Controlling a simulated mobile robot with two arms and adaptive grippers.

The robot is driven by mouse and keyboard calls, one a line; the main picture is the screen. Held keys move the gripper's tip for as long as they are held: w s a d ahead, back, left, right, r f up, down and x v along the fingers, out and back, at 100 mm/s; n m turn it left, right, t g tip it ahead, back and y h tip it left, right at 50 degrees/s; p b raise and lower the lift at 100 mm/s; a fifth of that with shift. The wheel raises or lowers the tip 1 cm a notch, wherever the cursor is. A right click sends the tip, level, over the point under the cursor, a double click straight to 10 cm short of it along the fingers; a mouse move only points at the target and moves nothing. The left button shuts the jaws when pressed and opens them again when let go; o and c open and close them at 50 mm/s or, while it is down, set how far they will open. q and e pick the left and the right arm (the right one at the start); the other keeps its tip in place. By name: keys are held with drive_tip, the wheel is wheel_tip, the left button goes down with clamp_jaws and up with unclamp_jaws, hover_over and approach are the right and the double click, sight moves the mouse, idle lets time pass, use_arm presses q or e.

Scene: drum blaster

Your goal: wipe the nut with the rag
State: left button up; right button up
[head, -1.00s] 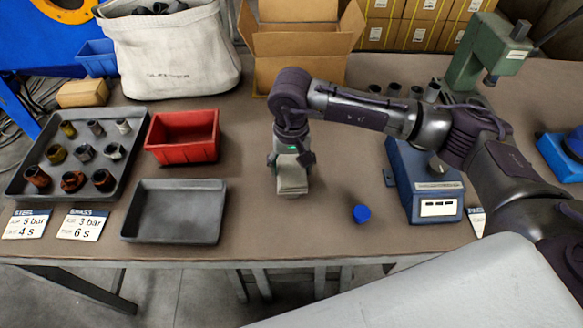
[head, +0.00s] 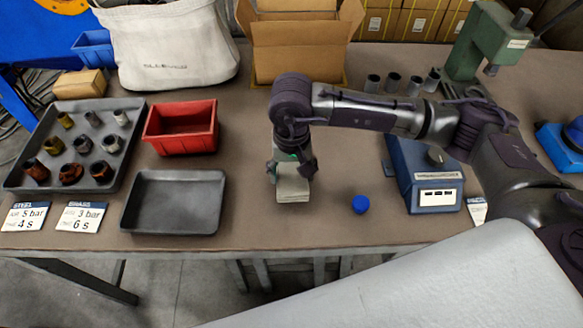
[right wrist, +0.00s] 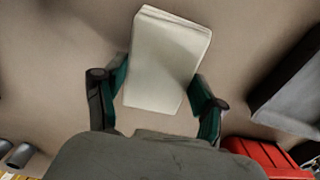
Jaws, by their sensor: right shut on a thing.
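The rag (head: 293,189) is a pale, folded, block-like cloth near the middle of the table. My right gripper (head: 293,174) points down and is shut on it. In the right wrist view the rag (right wrist: 165,60) sits between the two green-padded fingers of my right gripper (right wrist: 160,92). I cannot tell whether the rag touches the table. Several nut-like metal parts stand in rows in the grey tray at the left, among them a rusty nut (head: 71,173). I cannot tell which one the task means. My left gripper is out of view.
The grey parts tray (head: 118,178), a red bin (head: 182,127) and an empty dark tray (head: 173,205) lie left of my right gripper. A cardboard box (head: 297,55) stands behind. Bare table lies around the rag.

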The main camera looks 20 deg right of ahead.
drive_tip(key=shift+w, duration=0.1)
drive_tip(key=shift+w+d+f+b, duration=0.1)
drive_tip(key=shift+w+d+b, duration=0.1)
drive_tip(key=shift+w+b, duration=0.4)
drive_tip(key=shift+w+d+f+b, duration=0.15)
drive_tip(key=shift+w+b, duration=0.3)
drive_tip(key=shift+w, duration=0.25)
drive_tip(key=shift+w+d+r+b, duration=0.15)
drive_tip(key=shift+w+b, duration=0.1)
drive_tip(key=shift+w, duration=0.15)
drive_tip(key=shift+w+d+r+b, duration=0.1)
drive_tip(key=shift+w+b, duration=0.1)
drive_tip(key=shift+w, duration=0.2)
drive_tip(key=shift+s+a, duration=0.1)
drive_tip(key=shift+s+a, duration=0.25)
drive_tip(key=shift+s, duration=0.8)
drive_tip(key=shift+s+a, duration=0.25)
drive_tip(key=shift+s, duration=0.8)
